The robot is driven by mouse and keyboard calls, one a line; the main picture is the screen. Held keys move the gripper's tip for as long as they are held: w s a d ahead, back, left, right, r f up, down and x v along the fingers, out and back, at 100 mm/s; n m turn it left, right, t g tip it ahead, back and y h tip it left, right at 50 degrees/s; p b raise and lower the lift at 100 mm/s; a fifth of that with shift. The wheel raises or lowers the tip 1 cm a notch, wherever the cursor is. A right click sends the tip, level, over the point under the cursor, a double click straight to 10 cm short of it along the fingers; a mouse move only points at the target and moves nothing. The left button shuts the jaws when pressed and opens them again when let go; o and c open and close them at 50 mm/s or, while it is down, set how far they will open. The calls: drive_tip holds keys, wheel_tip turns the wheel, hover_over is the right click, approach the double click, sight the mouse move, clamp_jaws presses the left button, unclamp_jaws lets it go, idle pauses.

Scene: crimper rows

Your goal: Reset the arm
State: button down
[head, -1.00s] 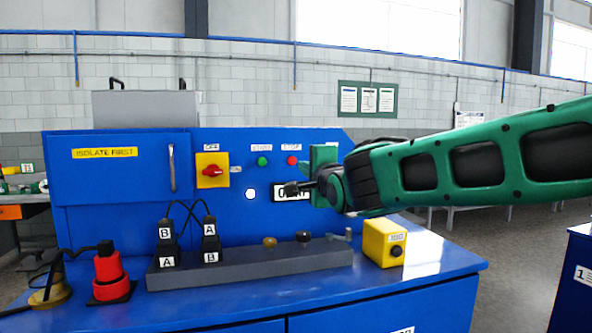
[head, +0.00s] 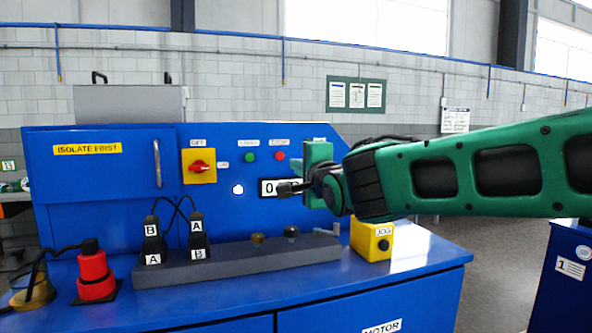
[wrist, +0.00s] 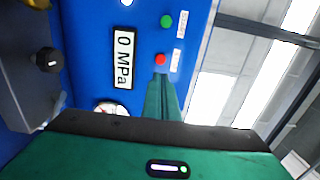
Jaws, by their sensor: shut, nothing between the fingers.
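My green arm reaches in from the right of the head view. My gripper (head: 286,189) is in front of the blue machine panel (head: 100,180), pointing left, shut and empty. It covers part of the pressure display (head: 267,188). In the wrist view my gripper (wrist: 160,80) appears as a green shape below the red button (wrist: 160,59), and the display (wrist: 123,58) reads 0 MPa. No contact with the panel can be made out.
The bench holds a grey block (head: 230,264) with black plugs marked A and B (head: 197,237), a red plug (head: 95,275) and a yellow JOG box (head: 371,240). A red rotary switch (head: 199,167) is on the panel. A blue cabinet (head: 573,270) stands at right.

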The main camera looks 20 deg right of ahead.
drive_tip(key=s+d+f+n+g+h, duration=0.25)
drive_tip(key=s+d+f+g, duration=0.25)
drive_tip(key=s+d+f, duration=0.4)
drive_tip(key=s+d+f+n+g+h, duration=0.1)
drive_tip(key=s+d+f+n+g, duration=0.25)
drive_tip(key=d+f, duration=0.6)
drive_tip(key=s+f+n+g+y, duration=0.1)
drive_tip(key=s+f+n+g, duration=0.1)
drive_tip(key=s, duration=0.6)
drive_tip(key=s+f+n+g+y, duration=0.1)
drive_tip(key=s+f+g, duration=0.3)
drive_tip(key=s+f, duration=0.3)
drive_tip(key=s+a+f+n+g+y, duration=0.1)
drive_tip(key=s+f, duration=0.4)
drive_tip(key=s, duration=0.6)
drive_tip(key=n+g, duration=0.1)
drive_tip(key=g, duration=0.1)
drive_tip(key=shift+s+n+g+y, duration=0.15)
drive_tip(key=shift+n+g+y, duration=0.15)
drive_tip(key=shift+g+y, duration=0.05)
drive_tip(key=shift+a, duration=0.1)
drive_tip(key=shift+w+f, duration=0.25)
drive_tip(key=shift+w, duration=0.4)
